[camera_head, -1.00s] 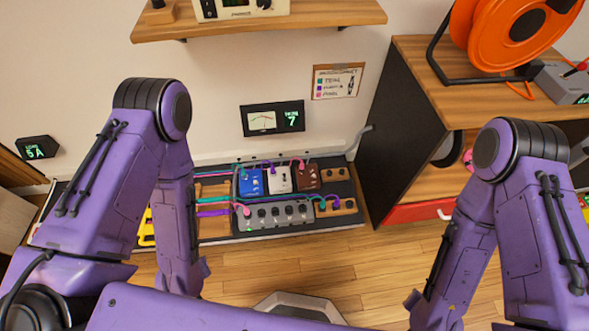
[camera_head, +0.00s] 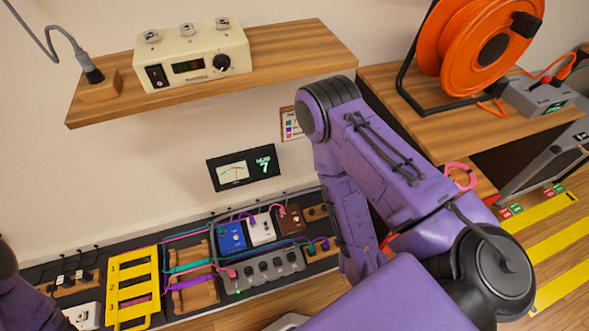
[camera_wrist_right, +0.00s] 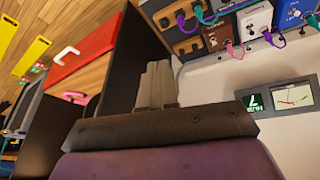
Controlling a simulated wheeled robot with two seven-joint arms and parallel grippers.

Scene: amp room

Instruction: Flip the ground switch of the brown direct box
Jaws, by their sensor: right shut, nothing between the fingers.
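The brown direct box (camera_head: 290,217) stands at the right end of a row with a blue box (camera_head: 232,236) and a white box (camera_head: 261,228) on the low board. It also shows at the top of the right wrist view (camera_wrist_right: 217,37), with small controls on its face and a pink plug beside it. Its ground switch is too small to identify surely. My right gripper (camera_wrist_right: 157,84) is shut and empty, apart from the box, which lies above and right of the fingertips in that view. In the head view my right arm hides this gripper. My left gripper is out of view.
A grey multi-knob unit (camera_head: 262,270) with cables lies in front of the boxes. A dark cabinet side (camera_wrist_right: 142,45) stands close by the right gripper. A wall meter (camera_head: 243,168) and a wooden shelf (camera_head: 300,50) are above. A yellow rack (camera_head: 133,288) is at left.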

